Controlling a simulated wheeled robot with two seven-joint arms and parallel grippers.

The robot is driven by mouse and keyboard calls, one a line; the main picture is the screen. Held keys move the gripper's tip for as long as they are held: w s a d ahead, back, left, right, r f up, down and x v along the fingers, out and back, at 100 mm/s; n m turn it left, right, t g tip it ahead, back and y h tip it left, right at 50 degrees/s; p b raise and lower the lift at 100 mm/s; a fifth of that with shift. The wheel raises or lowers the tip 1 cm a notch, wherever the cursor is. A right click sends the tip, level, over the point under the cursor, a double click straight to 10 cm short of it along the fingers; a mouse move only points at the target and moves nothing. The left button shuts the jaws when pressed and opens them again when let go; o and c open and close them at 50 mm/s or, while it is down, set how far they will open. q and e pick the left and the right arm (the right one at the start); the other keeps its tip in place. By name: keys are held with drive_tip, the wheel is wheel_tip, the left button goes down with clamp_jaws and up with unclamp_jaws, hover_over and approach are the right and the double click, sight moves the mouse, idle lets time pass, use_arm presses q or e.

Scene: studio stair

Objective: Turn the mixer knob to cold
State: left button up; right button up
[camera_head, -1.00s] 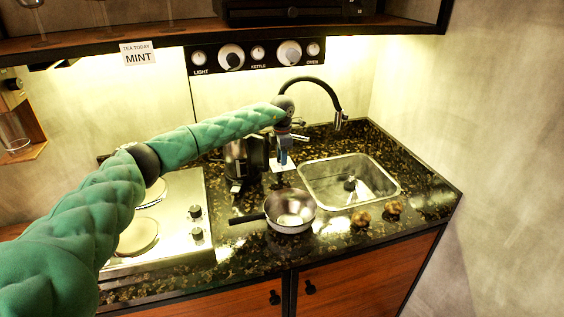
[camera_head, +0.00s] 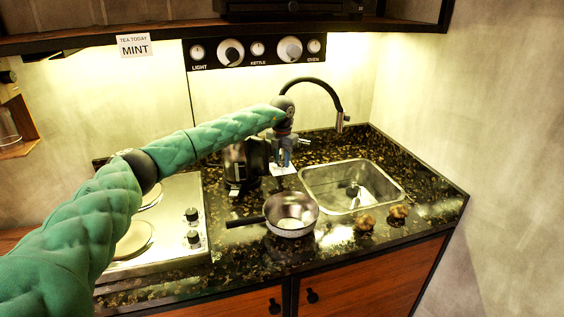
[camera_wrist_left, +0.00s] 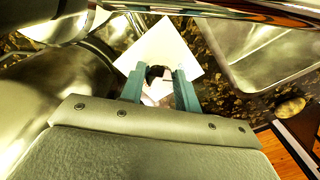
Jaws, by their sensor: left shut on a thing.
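The mixer knob (camera_wrist_left: 157,73) is a small dark round piece with a pale part below it, over a white square plate (camera_wrist_left: 163,45) in the left wrist view. The plate also shows in the head view (camera_head: 283,170), left of the sink. My left gripper (camera_head: 282,160) points down over the plate. In the left wrist view its two teal fingers (camera_wrist_left: 160,76) stand on either side of the knob, shut on it. The fingers partly hide the knob, and its setting cannot be read. My right gripper is not in view.
A dark kettle (camera_head: 243,165) stands close left of the gripper. The sink (camera_head: 352,186) and the curved black tap (camera_head: 335,92) are to the right. A pan (camera_head: 291,222) sits in front, with two brown lumps (camera_head: 365,222) beside it. The hob (camera_head: 178,222) lies left.

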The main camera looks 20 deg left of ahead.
sight(282, 161)
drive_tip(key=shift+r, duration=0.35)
use_arm(q)
drive_tip(key=o, duration=1)
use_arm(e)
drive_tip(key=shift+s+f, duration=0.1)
use_arm(q)
drive_tip(key=shift+r, duration=0.1)
drive_tip(key=shift+r, duration=0.25)
wheel_tip(282, 161, up, 6)
drive_tip(key=shift+w+f+b, duration=0.1)
drive_tip(key=shift+b, duration=1.05)
drive_tip(key=shift+r, duration=0.6)
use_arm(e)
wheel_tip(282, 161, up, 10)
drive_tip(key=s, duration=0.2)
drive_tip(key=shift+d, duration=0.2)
